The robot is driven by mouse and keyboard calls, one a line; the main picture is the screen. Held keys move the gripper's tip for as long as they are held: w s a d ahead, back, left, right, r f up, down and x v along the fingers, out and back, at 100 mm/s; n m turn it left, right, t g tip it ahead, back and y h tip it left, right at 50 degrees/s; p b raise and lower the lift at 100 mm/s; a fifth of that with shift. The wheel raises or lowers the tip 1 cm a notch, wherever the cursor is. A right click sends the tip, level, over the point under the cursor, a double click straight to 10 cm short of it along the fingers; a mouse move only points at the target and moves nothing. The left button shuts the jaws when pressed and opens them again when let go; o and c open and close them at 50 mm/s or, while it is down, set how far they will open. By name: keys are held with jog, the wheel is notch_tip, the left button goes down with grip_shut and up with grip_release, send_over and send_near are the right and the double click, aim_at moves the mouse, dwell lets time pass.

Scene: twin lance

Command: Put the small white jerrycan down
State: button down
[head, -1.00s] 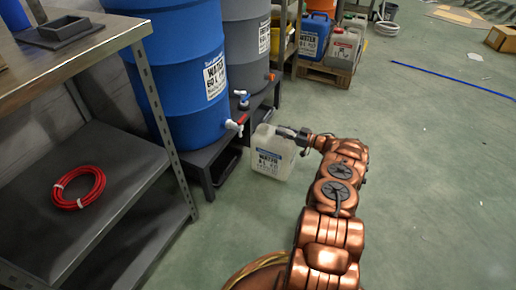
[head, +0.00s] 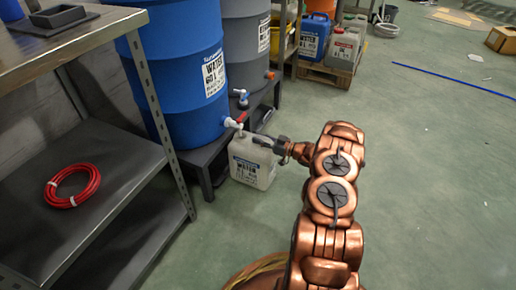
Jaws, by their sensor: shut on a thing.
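The small white jerrycan (head: 252,167) is upright, with a printed label on its front. It is beside the low dark stand, close under the tap (head: 233,123) of the blue barrel. My gripper (head: 264,142) is shut on the top of the jerrycan, at its handle, reaching in from the right. The fingertips are small and partly hidden against the jerrycan's top. I cannot tell whether the jerrycan's base touches the floor.
The blue barrel (head: 180,80) and a grey barrel (head: 246,50) stand on the dark stand (head: 205,153). A metal shelf (head: 100,190) with a coiled red hose (head: 73,185) is at left. More jerrycans (head: 316,38) stand on a pallet behind.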

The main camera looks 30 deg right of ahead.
aim_at(255, 145)
jog(key=shift+a+f, duration=0.2)
jog(key=shift+a, duration=0.35)
jog(key=shift+d+f+b, duration=0.1)
jog(key=shift+f+b, duration=1.05)
jog(key=shift+f, duration=0.5)
jog(key=c, duration=1)
grip_release()
jog(key=shift+f, duration=0.1)
jog(key=shift+c, duration=0.2)
